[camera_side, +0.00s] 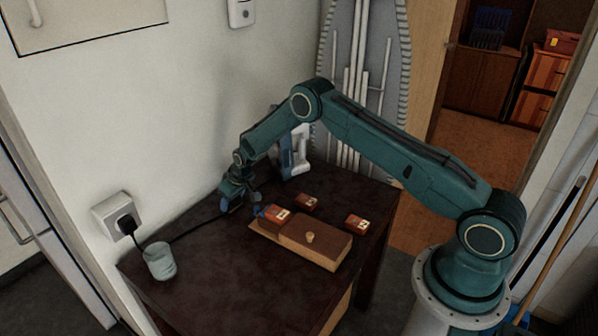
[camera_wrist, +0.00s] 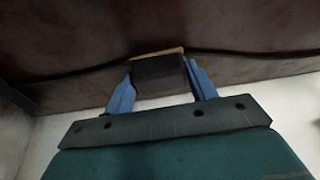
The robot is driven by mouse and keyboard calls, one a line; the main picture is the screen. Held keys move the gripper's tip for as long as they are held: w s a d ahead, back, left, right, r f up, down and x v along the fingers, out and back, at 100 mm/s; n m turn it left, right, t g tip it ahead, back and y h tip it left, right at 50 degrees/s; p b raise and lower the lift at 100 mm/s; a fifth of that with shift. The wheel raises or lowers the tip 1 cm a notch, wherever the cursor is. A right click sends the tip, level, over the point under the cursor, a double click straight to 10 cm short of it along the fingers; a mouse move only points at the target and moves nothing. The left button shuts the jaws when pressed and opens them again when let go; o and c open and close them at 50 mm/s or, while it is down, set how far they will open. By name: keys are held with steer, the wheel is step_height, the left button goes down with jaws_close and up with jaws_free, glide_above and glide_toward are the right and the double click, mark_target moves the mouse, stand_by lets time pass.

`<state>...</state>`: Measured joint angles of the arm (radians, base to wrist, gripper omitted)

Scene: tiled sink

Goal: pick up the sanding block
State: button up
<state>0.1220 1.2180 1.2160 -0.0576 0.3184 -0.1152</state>
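The sanding block looks to be the dark block with a tan far edge (camera_wrist: 160,73) in the wrist view. It lies between the two blue fingers of my gripper (camera_wrist: 161,82), one on each side. Both fingers look very close to its sides or touching them. I cannot tell whether they press on it. In the side view my gripper (camera_side: 241,208) is low over the back left part of the table, near the wall. The block cannot be made out clearly there, and whether it rests on the table is unclear.
On the dark table (camera_side: 215,285), a wooden box with a knob (camera_side: 325,246) and several small red boxes (camera_side: 357,222) stand right of my gripper. A cup (camera_side: 160,262) and black cord (camera_side: 195,232) are to the left. A blue-white object (camera_side: 292,155) stands behind. The front left is clear.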

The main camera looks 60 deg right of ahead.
steer(key=shift+c, duration=0.6)
steer(key=shift+r, duration=0.2)
steer(key=shift+r, duration=0.2)
step_height(320, 180, up, 19)
steer(key=shift+r, duration=0.15)
